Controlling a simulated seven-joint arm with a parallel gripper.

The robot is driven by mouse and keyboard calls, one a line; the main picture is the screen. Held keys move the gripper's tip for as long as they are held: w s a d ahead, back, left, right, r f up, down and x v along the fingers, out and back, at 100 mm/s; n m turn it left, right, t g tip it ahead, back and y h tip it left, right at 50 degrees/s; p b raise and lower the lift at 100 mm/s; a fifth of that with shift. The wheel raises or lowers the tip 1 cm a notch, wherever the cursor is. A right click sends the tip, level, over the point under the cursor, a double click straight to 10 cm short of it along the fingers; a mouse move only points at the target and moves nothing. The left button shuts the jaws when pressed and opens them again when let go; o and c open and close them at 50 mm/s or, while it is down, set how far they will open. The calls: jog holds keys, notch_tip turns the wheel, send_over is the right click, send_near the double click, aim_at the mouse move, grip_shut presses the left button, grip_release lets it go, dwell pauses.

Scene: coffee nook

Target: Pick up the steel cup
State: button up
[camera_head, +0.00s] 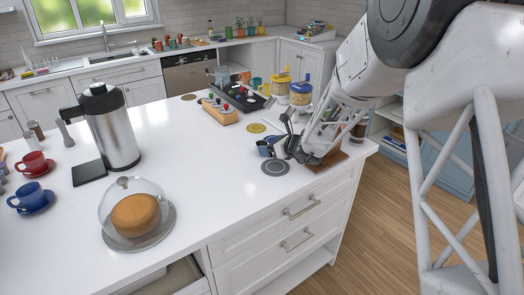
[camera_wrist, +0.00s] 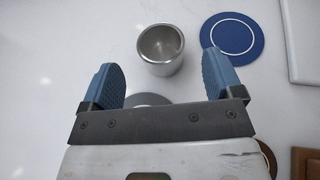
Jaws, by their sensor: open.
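The steel cup (camera_wrist: 160,58) stands upright on the white counter, open side up and empty, in the wrist view. It lies ahead of my gripper (camera_wrist: 161,75), roughly centred between the two blue fingertips and a little beyond them. The fingers are spread wide and touch nothing. In the head view my gripper (camera_head: 272,149) is low over the counter's right part, and I cannot make out the cup clearly there.
A blue coaster (camera_wrist: 232,38) lies right of the cup; a grey coaster (camera_head: 275,168) lies near the counter's front edge. A cake dome (camera_head: 135,208) and a steel jug (camera_head: 113,128) are left.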

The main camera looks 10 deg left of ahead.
aim_at(258, 144)
jog(key=shift+x, duration=2.6)
jog(key=shift+r, duration=0.1)
jog(key=c, duration=1)
jog(key=shift+r, duration=0.15)
jog(key=shift+r, duration=1.5)
jog(key=shift+s+d+r, duration=0.15)
jog(key=shift+s, duration=0.15)
jog(key=s+d, duration=0.2)
jog(key=s, duration=0.2)
jog(key=s+d, duration=0.1)
jog(key=s, duration=0.4)
jog(key=s+d+r, duration=0.1)
jog(key=s+d, duration=0.1)
jog(key=s, duration=0.3)
jog(key=shift+s+d+r, duration=0.1)
jog(key=shift+d+r, duration=0.05)
jog(key=shift+d, duration=0.2)
